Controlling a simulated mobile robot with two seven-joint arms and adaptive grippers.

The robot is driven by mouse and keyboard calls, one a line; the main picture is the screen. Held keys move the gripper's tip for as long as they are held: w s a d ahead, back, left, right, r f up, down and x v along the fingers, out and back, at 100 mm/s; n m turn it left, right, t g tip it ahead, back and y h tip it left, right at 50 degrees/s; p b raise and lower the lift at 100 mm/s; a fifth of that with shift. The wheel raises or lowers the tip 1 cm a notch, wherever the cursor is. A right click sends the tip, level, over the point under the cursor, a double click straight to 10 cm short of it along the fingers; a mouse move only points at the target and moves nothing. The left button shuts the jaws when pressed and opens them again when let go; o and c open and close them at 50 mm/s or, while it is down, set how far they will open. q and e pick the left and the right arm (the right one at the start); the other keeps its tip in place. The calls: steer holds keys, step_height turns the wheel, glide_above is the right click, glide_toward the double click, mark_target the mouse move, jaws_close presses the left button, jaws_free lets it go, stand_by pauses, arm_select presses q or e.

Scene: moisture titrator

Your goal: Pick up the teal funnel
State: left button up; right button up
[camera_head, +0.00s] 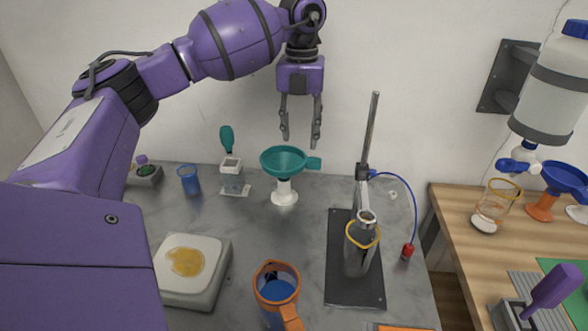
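The teal funnel (284,161) sits upright on a white stand (284,193) near the back of the grey table. Its teal handle sticks out to the right. My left gripper (300,142) hangs above the funnel, a little to its right, pointing down. Its two fingers are apart with nothing between them. In the picture the fingertips come close to the funnel's rim and handle, and I see no contact. My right gripper is not in the picture.
A metal rod stand (369,140) with a grey flask (359,246) stands right of the funnel. A white holder with a teal-topped tool (231,174) and a blue cup (189,179) stand left. An orange-rimmed jug (277,285) and a white scale (191,268) are in front.

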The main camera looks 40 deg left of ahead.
mark_target(300, 154)
arm_select(q)
step_height(300, 154, down, 6)
steer(key=shift+a+r+p, duration=0.1)
steer(key=shift+p, duration=0.25)
steer(key=shift+w+f, duration=0.15)
steer(key=shift+f, duration=0.4)
jaws_close()
